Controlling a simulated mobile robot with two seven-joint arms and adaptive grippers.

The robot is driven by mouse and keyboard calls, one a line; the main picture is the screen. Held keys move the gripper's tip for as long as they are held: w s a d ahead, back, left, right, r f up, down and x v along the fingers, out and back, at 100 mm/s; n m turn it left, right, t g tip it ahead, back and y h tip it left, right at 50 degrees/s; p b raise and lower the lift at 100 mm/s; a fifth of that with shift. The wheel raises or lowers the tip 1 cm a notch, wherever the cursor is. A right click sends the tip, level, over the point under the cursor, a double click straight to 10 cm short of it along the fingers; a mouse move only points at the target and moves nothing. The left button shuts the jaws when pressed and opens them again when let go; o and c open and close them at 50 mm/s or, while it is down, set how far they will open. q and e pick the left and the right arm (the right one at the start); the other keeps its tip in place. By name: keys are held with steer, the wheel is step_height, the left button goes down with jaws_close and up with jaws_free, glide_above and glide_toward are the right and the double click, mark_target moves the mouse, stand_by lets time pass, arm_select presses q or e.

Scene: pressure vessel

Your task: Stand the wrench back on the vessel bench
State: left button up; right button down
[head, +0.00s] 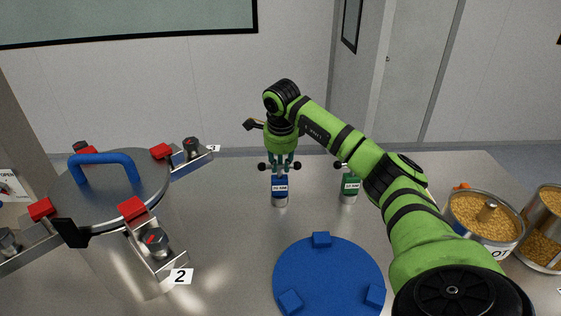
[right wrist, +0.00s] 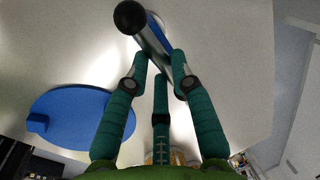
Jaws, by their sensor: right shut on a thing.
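A wrench with a blue label (head: 280,188), a steel body and a crossbar with black ball ends is upright at the middle of the bench (head: 230,230). My right gripper (head: 281,163) comes from above and is shut on this wrench near its crossbar. In the right wrist view the fingers (right wrist: 156,72) close around the wrench; a black ball end (right wrist: 130,17) and steel bar show. The wrench's lower end is at or just above the bench; I cannot tell whether it touches. My left gripper is not in view.
A similar green-labelled wrench (head: 349,188) stands to the right, partly behind my arm. The vessel lid (head: 110,195) with a blue handle and clamps is at left. A blue round stand (head: 328,275) lies in front. Grain-filled pots (head: 480,218) are at right.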

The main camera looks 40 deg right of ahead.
steer(key=c, duration=1.1)
jaws_free()
steer(key=shift+o, duration=0.2)
steer(key=shift+s, duration=0.1)
steer(key=v, duration=1.2)
steer(key=shift+b, duration=0.35)
steer(key=shift+r, duration=0.1)
